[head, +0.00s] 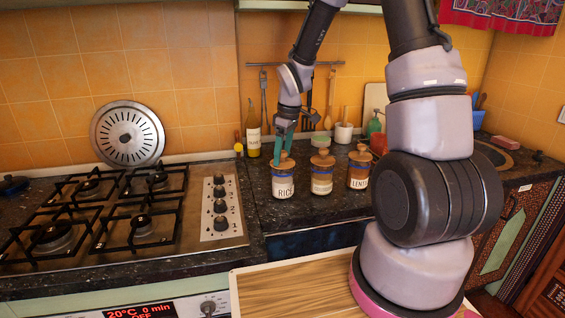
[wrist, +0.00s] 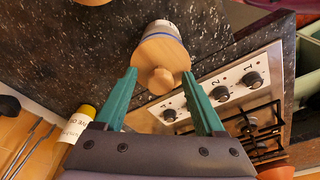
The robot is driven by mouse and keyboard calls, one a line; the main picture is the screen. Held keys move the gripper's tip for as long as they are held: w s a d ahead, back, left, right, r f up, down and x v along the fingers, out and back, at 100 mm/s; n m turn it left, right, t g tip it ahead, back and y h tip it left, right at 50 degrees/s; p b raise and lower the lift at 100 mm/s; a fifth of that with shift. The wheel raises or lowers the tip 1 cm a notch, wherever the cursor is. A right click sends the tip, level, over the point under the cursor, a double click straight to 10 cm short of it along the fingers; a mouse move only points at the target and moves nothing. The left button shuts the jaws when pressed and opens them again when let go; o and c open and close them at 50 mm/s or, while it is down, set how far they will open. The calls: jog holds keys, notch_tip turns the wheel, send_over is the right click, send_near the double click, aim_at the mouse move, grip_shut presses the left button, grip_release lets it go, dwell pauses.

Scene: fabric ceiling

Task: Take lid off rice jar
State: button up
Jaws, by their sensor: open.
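The rice jar (head: 283,183) stands upright on the dark counter, the leftmost of three labelled jars. Its round wooden lid (wrist: 160,62) with a knob (wrist: 161,81) is on the jar. My gripper (head: 284,150) is above this jar, pointing down. In the wrist view my green fingers (wrist: 160,75) are open, one on each side of the lid and knob. Whether either finger touches the lid I cannot tell. The jar's body (wrist: 165,27) shows only in part beyond the lid.
Two similar jars, a middle one (head: 321,174) and a lentil jar (head: 359,169), stand close to the right. A gas stove (head: 205,235) is on the left. A yellow-capped bottle (head: 253,138) stands behind, by the tiled wall. Bare counter (head: 310,212) lies in front of the jars.

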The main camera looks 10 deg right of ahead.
aim_at(283, 151)
grip_shut()
jog(key=shift+r, duration=0.1)
notch_tip(283, 151, up, 10)
jog(key=shift+f, duration=0.1)
dwell(0.4)
jog(key=shift+w, duration=0.1)
